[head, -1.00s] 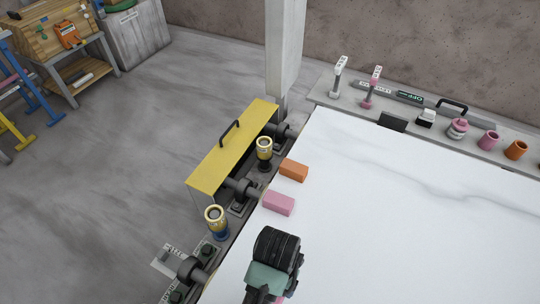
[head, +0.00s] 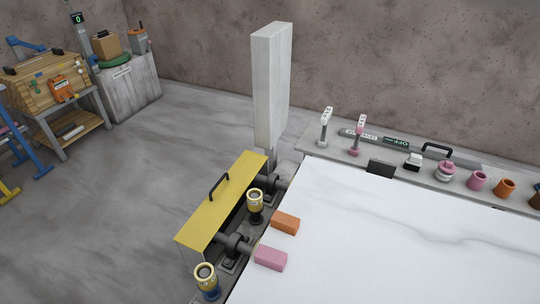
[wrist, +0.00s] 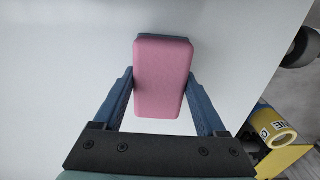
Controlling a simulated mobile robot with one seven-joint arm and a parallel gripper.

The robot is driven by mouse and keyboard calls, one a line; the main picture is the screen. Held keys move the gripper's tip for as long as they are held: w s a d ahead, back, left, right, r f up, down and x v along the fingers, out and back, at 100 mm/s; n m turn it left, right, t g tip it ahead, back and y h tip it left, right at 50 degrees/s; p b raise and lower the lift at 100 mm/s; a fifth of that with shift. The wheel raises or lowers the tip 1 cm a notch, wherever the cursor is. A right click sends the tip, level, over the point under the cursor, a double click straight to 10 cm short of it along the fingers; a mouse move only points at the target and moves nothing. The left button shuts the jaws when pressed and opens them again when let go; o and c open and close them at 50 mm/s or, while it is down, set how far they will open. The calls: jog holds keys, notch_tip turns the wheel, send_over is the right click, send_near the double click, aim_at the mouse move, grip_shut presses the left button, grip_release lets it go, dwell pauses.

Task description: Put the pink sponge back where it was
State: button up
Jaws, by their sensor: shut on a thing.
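In the wrist view my gripper (wrist: 160,78) is shut on a pink sponge (wrist: 163,85). A finger presses each long side, and a thin blue-grey layer shows at its far edge. The pale slab lies behind it; I cannot tell whether the sponge touches it. My gripper is outside the head view. In the head view a separate pink block (head: 270,258) lies on the left edge of the white stone slab (head: 370,245), beside an orange block (head: 285,223).
A yellow guard (head: 222,203) and yellow-topped cups (head: 255,203) line the slab's left side. A back ledge holds a black handle (head: 437,149), a pink cup (head: 477,181) and an orange cup (head: 504,187). A concrete post (head: 270,90) stands behind. The slab's middle is clear.

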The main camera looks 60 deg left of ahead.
jog(key=shift+f, duration=0.25)
jog(key=o, duration=1.2)
jog(key=shift+r, duration=0.1)
jog(key=shift+o, duration=0.2)
jog(key=shift+r, duration=0.1)
